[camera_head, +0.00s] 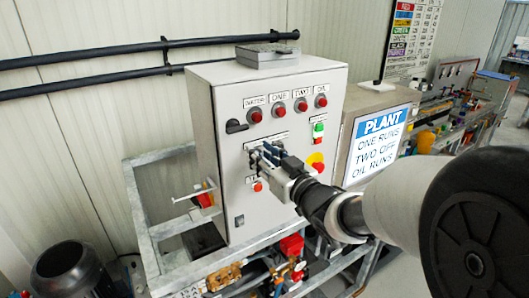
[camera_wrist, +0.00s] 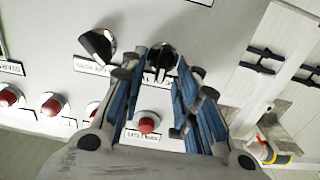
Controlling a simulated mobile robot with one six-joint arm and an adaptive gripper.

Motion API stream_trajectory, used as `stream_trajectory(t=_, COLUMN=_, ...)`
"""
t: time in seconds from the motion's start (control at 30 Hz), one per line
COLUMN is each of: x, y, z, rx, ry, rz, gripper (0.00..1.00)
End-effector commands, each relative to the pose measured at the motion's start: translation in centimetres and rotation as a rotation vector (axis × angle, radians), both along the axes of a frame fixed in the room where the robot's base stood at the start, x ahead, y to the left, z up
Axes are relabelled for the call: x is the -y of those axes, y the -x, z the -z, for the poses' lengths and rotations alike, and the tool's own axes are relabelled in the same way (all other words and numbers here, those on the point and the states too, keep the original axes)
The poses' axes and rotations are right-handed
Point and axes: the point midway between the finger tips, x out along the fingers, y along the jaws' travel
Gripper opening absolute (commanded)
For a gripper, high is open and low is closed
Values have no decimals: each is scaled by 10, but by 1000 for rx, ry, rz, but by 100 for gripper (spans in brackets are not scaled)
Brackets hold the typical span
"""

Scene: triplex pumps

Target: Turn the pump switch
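The pump control box (camera_head: 262,214) is a light grey cabinet. My gripper (camera_head: 262,156) reaches in from the right and is at its front panel. In the wrist view, which shows the panel upside down, a black rotary switch (camera_wrist: 162,57) stands between the tips of my gripper (camera_wrist: 164,68). The blue fingers flank the switch and are apart; I cannot tell whether they touch it. A second black switch with a pale face (camera_wrist: 97,43) is just left of the fingers. In the head view the gripper hides these switches.
Red lamps (camera_head: 256,116) line the panel's top under labels. A green button (camera_head: 319,127) and a yellow-red emergency knob (camera_head: 317,161) are at the right. A blue-white sign (camera_head: 379,140) reads PLANT, ONE RUNS, TWO OFF, OIL RUNS.

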Motion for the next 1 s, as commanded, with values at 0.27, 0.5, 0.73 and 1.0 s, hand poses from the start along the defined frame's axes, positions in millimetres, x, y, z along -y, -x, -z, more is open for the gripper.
stream_trajectory(t=0.27, x=0, y=0, z=0, rx=0, ry=0, rz=0, gripper=10)
stream_trajectory(t=0.5, x=0, y=0, z=0, rx=0, ry=0, rz=0, gripper=0)
stream_trajectory(t=0.73, x=0, y=0, z=0, rx=1, ry=2, rz=0, gripper=0)
stream_trajectory(t=1.0, x=-1, y=1, z=2, rx=42, ry=59, rz=0, gripper=0)
